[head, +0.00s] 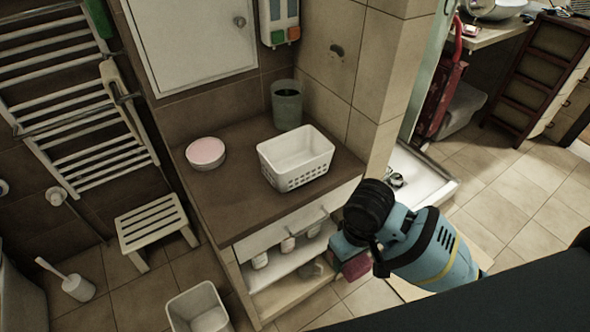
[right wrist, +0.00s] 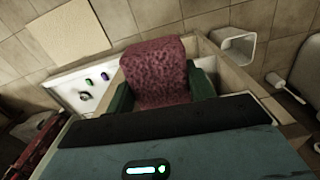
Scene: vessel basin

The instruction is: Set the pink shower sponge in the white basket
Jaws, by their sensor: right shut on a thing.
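The white basket (head: 296,158) stands upright on the brown counter (head: 235,187) in the head view, and looks empty. My right gripper (head: 343,258) is below and to the right of the basket, in front of the open lower shelves. It is shut on the pink shower sponge (head: 355,267), which is mostly hidden by the gripper in the head view. In the right wrist view the sponge (right wrist: 155,72) shows clearly as a dark pink textured block between the two green fingers. My left gripper is not in view.
A pink-lidded round container (head: 206,153) and a grey-green cup (head: 287,104) stand on the counter near the basket. A drawer (head: 290,222) and shelves lie below the countertop. A white bin (head: 197,308) and a slatted stool (head: 152,222) stand left.

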